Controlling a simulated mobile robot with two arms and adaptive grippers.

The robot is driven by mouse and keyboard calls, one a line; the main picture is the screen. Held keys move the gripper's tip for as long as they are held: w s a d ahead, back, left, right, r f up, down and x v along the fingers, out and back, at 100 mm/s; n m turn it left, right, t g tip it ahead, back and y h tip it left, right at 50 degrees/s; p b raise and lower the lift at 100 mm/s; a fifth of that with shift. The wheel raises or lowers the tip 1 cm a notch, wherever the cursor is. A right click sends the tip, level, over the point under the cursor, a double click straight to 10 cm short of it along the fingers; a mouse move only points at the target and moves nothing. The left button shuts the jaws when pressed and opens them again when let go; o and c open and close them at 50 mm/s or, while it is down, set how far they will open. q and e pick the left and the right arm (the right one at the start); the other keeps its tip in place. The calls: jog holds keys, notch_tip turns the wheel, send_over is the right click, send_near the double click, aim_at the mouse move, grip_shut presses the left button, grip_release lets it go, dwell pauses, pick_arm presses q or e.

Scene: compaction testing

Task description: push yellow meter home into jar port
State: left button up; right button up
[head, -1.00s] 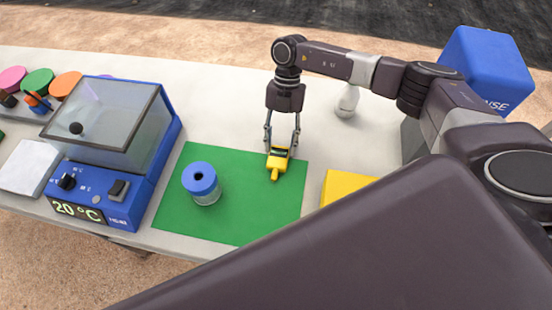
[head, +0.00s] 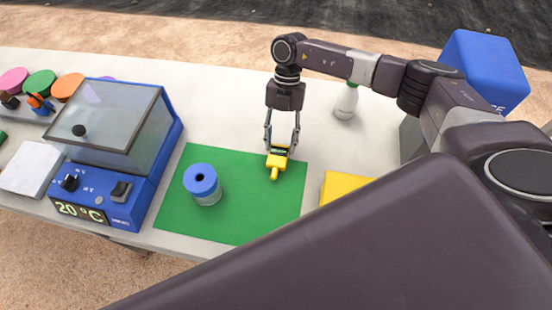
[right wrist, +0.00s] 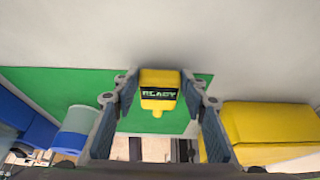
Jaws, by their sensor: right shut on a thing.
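The yellow meter (head: 277,162), with a dark display and a short yellow stub pointing down, is between the fingers of my right gripper (head: 280,149). The gripper is shut on it over the back right of the green mat (head: 240,222). The right wrist view shows the meter (right wrist: 160,92) with lettering on its display, between the fingertips (right wrist: 160,88). The jar (head: 207,192) stands upright on the mat to the left of the meter. Its blue lid (head: 201,178) has a dark round port (head: 199,177) on top. The meter and jar are apart. My left gripper does not show.
A blue chamber with a glass lid (head: 110,125) and a 20 °C display stands left of the mat. A yellow box (head: 343,187) is to the right, partly hidden by my arm. A white bottle (head: 346,103) stands behind. Coloured discs (head: 38,83) are at the far left.

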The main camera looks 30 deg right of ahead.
jog(key=shift+r+p, duration=2.7)
jog(key=shift+r, duration=0.6)
jog(key=shift+r, duration=0.1)
